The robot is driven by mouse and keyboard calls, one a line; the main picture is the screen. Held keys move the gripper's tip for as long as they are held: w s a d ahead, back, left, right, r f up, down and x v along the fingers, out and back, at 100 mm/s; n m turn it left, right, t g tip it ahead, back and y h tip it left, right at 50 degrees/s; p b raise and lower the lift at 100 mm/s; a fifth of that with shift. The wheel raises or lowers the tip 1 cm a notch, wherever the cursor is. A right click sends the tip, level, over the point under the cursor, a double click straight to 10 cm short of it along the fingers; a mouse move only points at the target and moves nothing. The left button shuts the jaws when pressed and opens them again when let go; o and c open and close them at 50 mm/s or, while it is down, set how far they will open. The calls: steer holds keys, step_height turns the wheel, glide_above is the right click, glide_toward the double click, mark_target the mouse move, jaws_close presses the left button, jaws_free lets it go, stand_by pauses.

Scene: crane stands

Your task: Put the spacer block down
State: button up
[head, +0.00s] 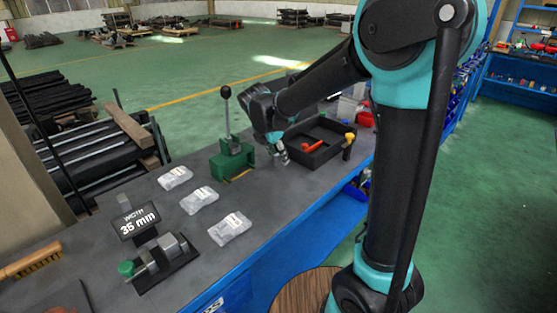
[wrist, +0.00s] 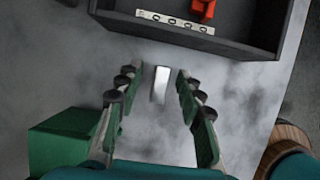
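The spacer block (wrist: 161,84) is a small bright silver bar on the grey bench in the wrist view. It lies between the tips of my gripper (wrist: 160,78), with a visible gap to the finger on each side. The fingers are open and do not appear to touch it. In the head view my gripper (head: 280,154) is low over the bench, between the green hand press and the black tray. There I cannot make out the block apart from the fingers.
A black tray (head: 323,161) with a red-handled tool lies just beyond. A green press (head: 232,162) stands left of my gripper. Several labelled clear packs (head: 199,200), a "35 mm" sign (head: 138,221) and a vice (head: 160,262) occupy the nearer bench.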

jaws_close()
steer(key=shift+r, duration=0.1)
stand_by(0.4)
step_height(320, 180, up, 20)
stand_by(0.5)
stand_by(0.3)
